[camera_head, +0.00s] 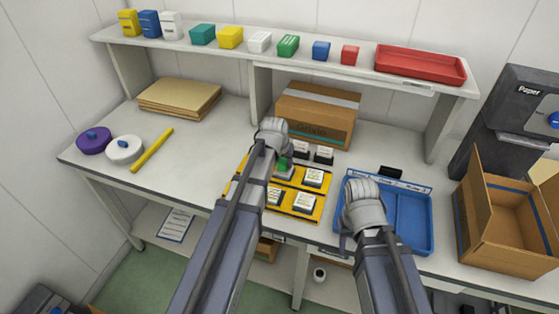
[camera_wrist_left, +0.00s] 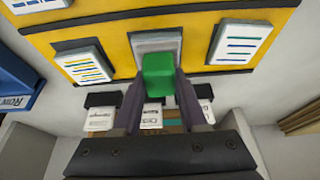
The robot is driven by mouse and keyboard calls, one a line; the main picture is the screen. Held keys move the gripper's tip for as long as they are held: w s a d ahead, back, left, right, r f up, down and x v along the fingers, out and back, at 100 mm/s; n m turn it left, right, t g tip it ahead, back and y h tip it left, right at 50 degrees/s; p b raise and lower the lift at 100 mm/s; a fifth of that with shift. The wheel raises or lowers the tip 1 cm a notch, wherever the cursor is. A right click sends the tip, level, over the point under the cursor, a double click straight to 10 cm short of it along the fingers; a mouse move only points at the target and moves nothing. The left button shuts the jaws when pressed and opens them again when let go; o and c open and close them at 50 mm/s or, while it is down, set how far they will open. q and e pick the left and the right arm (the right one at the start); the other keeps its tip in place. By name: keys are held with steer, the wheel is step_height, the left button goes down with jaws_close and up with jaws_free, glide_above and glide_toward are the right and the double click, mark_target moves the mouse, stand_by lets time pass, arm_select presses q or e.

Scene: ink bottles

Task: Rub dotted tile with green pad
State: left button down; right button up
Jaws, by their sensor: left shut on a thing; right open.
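My left gripper (camera_wrist_left: 157,88) is shut on a small green pad (camera_wrist_left: 160,72), which also shows in the head view (camera_head: 283,163). The pad is over a pale square tile (camera_wrist_left: 157,42) on the yellow board (camera_wrist_left: 120,45). It looks very close to or touching the tile; I cannot tell which. The pad covers part of this tile, and I cannot make out dots on it. Other tiles on the board, such as one on the left (camera_wrist_left: 83,65) and one on the right (camera_wrist_left: 237,43) in the wrist view, bear lines. My right gripper (camera_head: 346,240) is open beside the blue tray.
The blue tray (camera_head: 412,222) lies right of the yellow board. Small labelled blocks (camera_head: 323,155) and a cardboard box (camera_head: 315,118) stand behind the board. An open carton (camera_head: 484,245) is at the far right.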

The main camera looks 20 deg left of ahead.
arm_select(q)
steer(key=shift+s+d, duration=0.15)
steer(key=shift+d, duration=0.95)
steer(key=shift+r+p, duration=0.5)
steer(key=shift+p, duration=0.1)
step_height(320, 180, up, 5)
steer(key=p, duration=0.5)
step_height(320, 180, up, 3)
steer(key=p, duration=0.2)
steer(key=shift+p, duration=0.4)
steer(key=shift+f, duration=0.1)
